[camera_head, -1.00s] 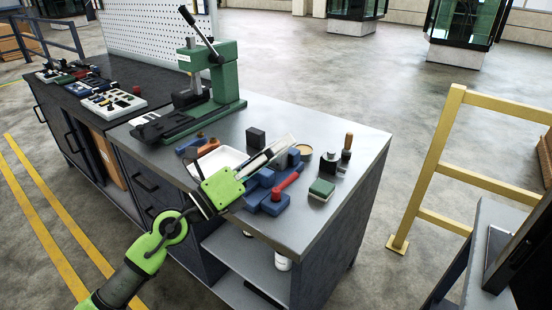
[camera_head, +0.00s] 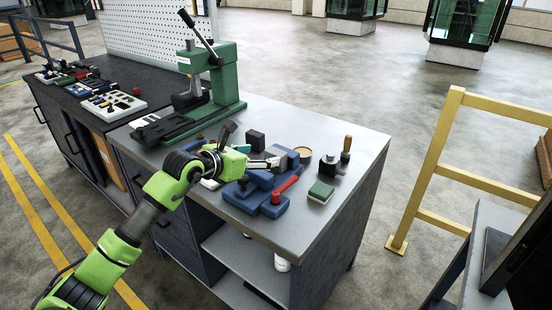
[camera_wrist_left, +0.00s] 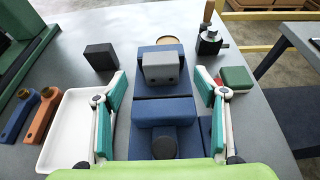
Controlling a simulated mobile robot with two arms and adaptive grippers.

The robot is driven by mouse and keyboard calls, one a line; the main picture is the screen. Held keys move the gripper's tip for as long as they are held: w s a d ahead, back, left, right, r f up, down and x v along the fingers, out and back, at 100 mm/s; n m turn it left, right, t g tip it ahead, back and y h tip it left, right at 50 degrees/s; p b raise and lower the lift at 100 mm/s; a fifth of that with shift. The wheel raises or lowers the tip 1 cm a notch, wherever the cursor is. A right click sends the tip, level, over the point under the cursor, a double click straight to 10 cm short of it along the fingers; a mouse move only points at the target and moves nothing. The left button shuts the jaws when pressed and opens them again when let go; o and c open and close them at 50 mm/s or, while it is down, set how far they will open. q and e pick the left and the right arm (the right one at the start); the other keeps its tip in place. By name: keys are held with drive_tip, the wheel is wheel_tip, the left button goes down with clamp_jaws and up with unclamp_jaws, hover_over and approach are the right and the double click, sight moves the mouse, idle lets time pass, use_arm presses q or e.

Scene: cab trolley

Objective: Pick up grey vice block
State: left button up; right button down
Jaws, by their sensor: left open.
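The grey block (camera_head: 281,156) is partly hidden there by my gripper. My left gripper (camera_head: 268,163) is open over the vice. In the wrist view its teal-padded fingers (camera_wrist_left: 160,78) spread either side of the vice, pointing toward the grey block, with gaps between. My right gripper is out of view.
A dark block (camera_head: 256,138) stands behind the vice. A white tray (camera_wrist_left: 68,125) lies left of it, and a green block (camera_head: 321,190) and wooden-handled tool (camera_head: 347,146) lie right. A green press (camera_head: 225,80) stands at the back left.

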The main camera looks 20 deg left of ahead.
sight(274, 153)
use_arm(q)
drive_tip(key=shift+x, duration=0.8)
drive_tip(key=shift+p+x, duration=0.75)
drive_tip(key=shift+x, duration=1.4)
drive_tip(key=shift+c, duration=0.3)
drive_tip(key=c, duration=1.3)
drive_tip(key=shift+r, duration=0.1)
drive_tip(key=shift+c, duration=0.9)
